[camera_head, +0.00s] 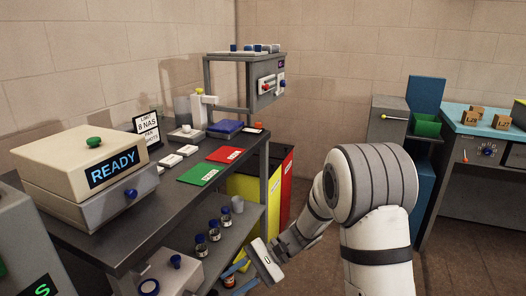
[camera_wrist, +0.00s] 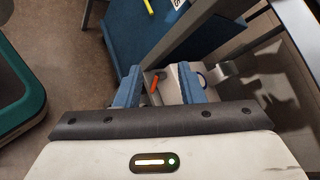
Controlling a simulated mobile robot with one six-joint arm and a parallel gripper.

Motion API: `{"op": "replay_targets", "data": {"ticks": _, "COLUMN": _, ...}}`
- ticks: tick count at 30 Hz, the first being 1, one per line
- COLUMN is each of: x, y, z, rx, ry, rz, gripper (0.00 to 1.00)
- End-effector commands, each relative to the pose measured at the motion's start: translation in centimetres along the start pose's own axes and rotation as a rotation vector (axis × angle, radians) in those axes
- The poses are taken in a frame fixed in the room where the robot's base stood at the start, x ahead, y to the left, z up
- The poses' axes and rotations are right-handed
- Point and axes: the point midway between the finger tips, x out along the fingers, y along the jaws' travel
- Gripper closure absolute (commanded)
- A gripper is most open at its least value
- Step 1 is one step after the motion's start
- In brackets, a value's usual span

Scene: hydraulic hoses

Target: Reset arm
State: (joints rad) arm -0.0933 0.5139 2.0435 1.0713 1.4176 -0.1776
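My arm reaches from the right of the head view down to the front of the workbench (camera_head: 150,215). My gripper (camera_head: 238,276) is at the lower middle, pale with blue fingers, beside the bench's lower shelf. In the wrist view my gripper (camera_wrist: 158,74) has its two blue fingers apart, with a clear gap between them. A small orange-red item (camera_wrist: 155,83) and a pale grey surface show through that gap. I see nothing clamped by the fingers.
Several small bottles (camera_head: 215,231) with blue caps stand on the lower shelf near my gripper. A READY machine (camera_head: 85,170) sits on top. Open floor lies right of the bins.

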Motion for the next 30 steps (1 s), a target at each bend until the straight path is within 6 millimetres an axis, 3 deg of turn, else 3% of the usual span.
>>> {"op": "replay_targets", "data": {"ticks": 1, "x": -1.6, "y": -0.7, "z": 3.0, "rx": -0.030, "ry": 0.041, "rz": 0.054, "gripper": 0.65}}
{"op": "replay_targets", "data": {"ticks": 3, "x": -3.2, "y": -0.4, "z": 5.6, "rx": -0.063, "ry": 0.098, "rz": 0.135, "gripper": 0.65}}
{"op": "replay_targets", "data": {"ticks": 18, "x": -15.8, "y": 2.9, "z": 21.6, "rx": -0.325, "ry": 0.609, "rz": 0.669, "gripper": 0.65}}
{"op": "replay_targets", "data": {"ticks": 24, "x": -20.2, "y": 3.7, "z": 26.0, "rx": -0.418, "ry": 0.802, "rz": 0.833, "gripper": 0.65}}
{"op": "replay_targets", "data": {"ticks": 30, "x": -22.1, "y": 4.2, "z": 27.8, "rx": -0.463, "ry": 0.896, "rz": 0.911, "gripper": 0.65}}
